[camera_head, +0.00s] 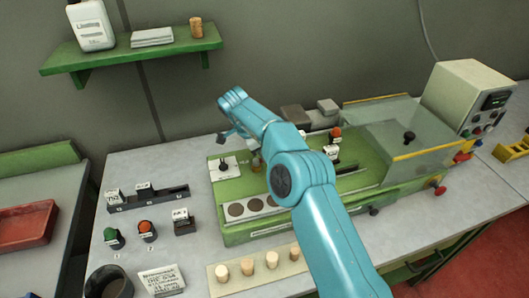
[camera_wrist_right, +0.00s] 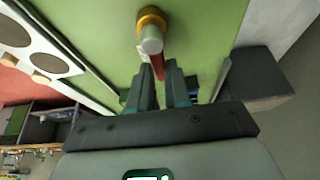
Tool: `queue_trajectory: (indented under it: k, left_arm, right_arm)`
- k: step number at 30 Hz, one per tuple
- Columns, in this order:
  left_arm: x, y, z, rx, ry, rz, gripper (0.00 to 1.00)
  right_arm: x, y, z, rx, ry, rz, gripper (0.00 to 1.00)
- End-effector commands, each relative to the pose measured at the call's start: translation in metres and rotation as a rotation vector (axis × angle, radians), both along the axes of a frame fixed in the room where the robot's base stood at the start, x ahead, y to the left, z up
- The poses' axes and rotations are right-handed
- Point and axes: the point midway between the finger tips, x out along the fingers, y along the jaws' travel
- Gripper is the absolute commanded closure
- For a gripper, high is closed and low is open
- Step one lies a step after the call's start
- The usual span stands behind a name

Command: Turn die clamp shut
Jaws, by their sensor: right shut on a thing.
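The die clamp (camera_wrist_right: 151,24) shows in the right wrist view as a brass-coloured ring with a grey round end and a red lever (camera_wrist_right: 158,66). My right gripper (camera_wrist_right: 160,76) is shut on the red lever, with the ring just beyond its fingertips. In the head view, my blue right arm comes in from the lower right over the green machine (camera_head: 235,228). My left gripper is not in view.
A clear guard (camera_head: 385,140) covers the machine's right part, with a grey control box (camera_head: 468,95) beyond. Green (camera_head: 114,238) and red (camera_head: 147,230) buttons stand at the left. Cork stoppers (camera_head: 246,267) stand on a board in front. A shelf (camera_head: 130,55) hangs above.

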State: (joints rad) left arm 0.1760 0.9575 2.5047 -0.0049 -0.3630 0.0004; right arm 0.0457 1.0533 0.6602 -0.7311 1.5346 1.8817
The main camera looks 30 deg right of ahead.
Motion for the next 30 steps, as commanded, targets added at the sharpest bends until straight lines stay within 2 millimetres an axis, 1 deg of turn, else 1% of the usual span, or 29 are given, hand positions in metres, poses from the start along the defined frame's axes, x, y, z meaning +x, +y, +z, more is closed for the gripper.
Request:
queue_trajectory:
  k: [4, 5, 6, 7, 14, 17, 20, 21, 24, 26, 27, 30]
  left_arm:
    - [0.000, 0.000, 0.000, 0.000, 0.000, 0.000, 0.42]
    - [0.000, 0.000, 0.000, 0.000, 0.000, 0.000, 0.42]
    - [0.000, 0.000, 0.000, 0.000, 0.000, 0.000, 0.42]
    - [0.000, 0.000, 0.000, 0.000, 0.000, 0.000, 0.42]
    - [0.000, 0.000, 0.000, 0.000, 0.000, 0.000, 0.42]
    - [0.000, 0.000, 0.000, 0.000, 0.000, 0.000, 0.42]
    - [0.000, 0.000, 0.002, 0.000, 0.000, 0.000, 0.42]
    - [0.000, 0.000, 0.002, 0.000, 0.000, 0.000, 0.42]
    - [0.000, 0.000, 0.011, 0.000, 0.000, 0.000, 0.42]
    - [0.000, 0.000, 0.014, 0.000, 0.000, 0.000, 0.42]
    - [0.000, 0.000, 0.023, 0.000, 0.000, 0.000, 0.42]
    - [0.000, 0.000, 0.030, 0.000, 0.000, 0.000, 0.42]
  right_arm:
    - [-0.001, 0.000, 0.000, 0.000, 0.001, -0.004, 1.00]
    - [-0.001, 0.000, 0.000, 0.000, 0.002, -0.004, 0.73]
    - [-0.001, 0.000, 0.000, 0.000, 0.001, -0.003, 0.60]
    - [-0.001, 0.000, 0.000, 0.000, 0.001, -0.003, 0.57]
    - [0.000, 0.000, 0.000, 0.000, 0.001, 0.000, 0.57]
    - [0.000, 0.002, 0.004, -0.001, 0.001, 0.000, 0.57]
    - [0.002, 0.007, 0.017, 0.000, -0.001, -0.001, 0.57]
    - [0.003, 0.011, 0.025, 0.000, -0.003, 0.000, 0.57]
    - [0.005, 0.017, 0.043, 0.000, -0.001, -0.001, 0.57]
    - [0.005, 0.020, 0.051, 0.001, -0.002, -0.001, 0.57]
    - [0.006, 0.022, 0.060, 0.000, 0.000, 0.000, 0.57]
    - [0.007, 0.026, 0.068, 0.000, 0.001, -0.001, 0.57]
